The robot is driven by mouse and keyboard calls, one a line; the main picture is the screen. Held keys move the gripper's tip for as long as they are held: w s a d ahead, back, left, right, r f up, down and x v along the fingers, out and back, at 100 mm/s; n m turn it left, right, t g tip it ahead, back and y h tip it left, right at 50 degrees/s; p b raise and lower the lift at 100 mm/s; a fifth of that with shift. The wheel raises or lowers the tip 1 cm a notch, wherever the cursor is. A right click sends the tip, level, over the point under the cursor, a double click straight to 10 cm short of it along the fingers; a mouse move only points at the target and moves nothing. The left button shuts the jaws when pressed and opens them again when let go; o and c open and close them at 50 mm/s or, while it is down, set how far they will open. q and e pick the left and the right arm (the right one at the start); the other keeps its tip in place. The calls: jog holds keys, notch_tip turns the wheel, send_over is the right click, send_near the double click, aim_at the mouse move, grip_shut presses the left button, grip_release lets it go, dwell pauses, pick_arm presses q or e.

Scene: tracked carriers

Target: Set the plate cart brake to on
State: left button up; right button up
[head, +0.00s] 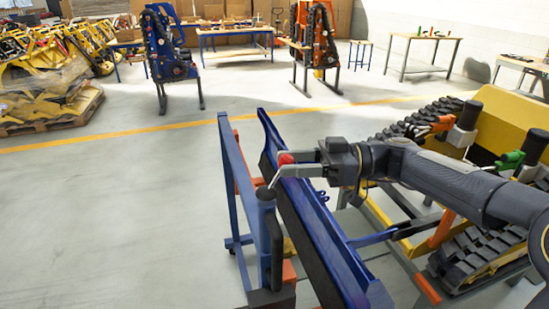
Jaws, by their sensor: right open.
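The plate cart (229,154) is a blue frame with orange parts in the middle of the head view. A brake lever, a thin silver rod with a red knob (285,158), rises tilted to the right from a black post top (266,195) on the cart. My right gripper (292,164) reaches in from the right with its fingers pointing left. It is open, with its fingertips at the red knob; whether they touch it I cannot tell. My left gripper is not in view.
A long blue plate (318,225) stands along the cart, under my right gripper. A yellow tracked carrier (500,125) with black tracks fills the right side. Clear floor (110,220) lies to the left. Workbenches (425,55) and blue and orange stands are at the back.

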jog(key=shift+s+a+p, duration=0.15)
jog(key=shift+a+p, duration=0.25)
jog(key=shift+a, duration=1.45)
grip_shut()
